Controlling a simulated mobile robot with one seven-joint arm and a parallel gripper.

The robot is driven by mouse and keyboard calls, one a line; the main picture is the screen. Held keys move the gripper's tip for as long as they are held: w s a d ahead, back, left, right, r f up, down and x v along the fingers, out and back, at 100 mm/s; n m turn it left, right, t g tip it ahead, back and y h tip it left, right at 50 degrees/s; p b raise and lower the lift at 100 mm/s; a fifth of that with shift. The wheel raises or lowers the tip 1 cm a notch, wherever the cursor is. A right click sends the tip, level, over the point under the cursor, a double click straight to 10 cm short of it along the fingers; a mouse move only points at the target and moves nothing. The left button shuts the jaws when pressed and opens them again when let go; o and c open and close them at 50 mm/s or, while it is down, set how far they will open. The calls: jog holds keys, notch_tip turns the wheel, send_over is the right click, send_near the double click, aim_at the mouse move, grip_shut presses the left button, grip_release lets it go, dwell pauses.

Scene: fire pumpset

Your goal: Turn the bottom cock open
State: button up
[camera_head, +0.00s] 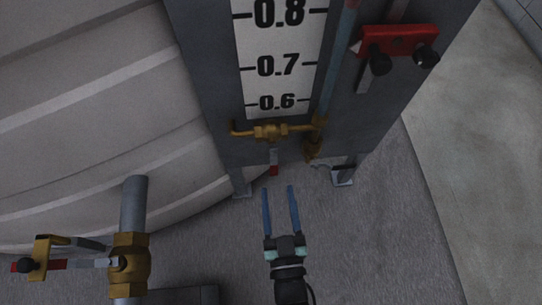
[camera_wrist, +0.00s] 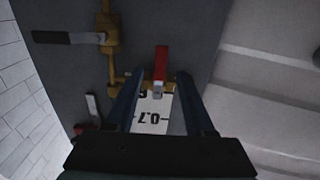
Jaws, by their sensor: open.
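A brass cock (camera_head: 270,131) sits on a horizontal pipe at the bottom end of the level gauge. Its lever hangs down with a red end (camera_head: 273,169); the red handle also shows in the wrist view (camera_wrist: 161,62). A second brass cock (camera_head: 313,148) is lower, at the right; its dark grey lever (camera_wrist: 66,38) points left in the wrist view. My gripper (camera_head: 278,188) is open and empty, fingers pointing at the panel, just below the red handle in the head view. In the wrist view the red handle appears between the fingertips (camera_wrist: 160,76); contact cannot be told.
The gauge scale (camera_head: 281,65) is on a grey panel (camera_head: 206,80). A red bracket with black knobs (camera_head: 400,45) is at the upper right. A large ribbed pale tank (camera_head: 90,90) fills the left. Another brass valve (camera_head: 130,262) on a grey pipe is at the lower left.

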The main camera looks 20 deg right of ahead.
aim_at(272, 158)
jog(key=b+x, duration=0.2)
jog(key=x, duration=0.8)
jog(key=shift+b, duration=0.4)
grip_shut()
jog(key=shift+a, duration=0.1)
dwell(0.7)
